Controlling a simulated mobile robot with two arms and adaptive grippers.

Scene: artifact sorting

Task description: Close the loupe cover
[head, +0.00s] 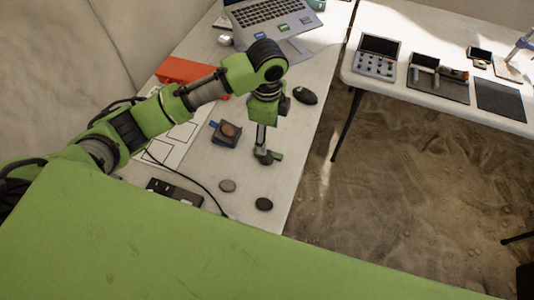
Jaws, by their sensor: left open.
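My left gripper (267,157) points down over the right part of the near white table, its fingers apart and nothing seen between them. A small dark square holder (226,140) with a brown round piece on it and a blue tab at its left lies left of the gripper, apart from it. No loupe can be told for sure. A small dark case (480,53) on the far table looks raised at its back and could be a loupe with its cover up, but it is too small to tell. My right gripper is out of view.
Near table (240,180): grey stone (227,185), dark stone (263,204), black mouse-like object (305,96), laptop (270,13), orange case (182,71), black box (174,192). Right table (400,22): open case (376,56), tray (440,86), dark mat (500,100). Sandy floor lies between.

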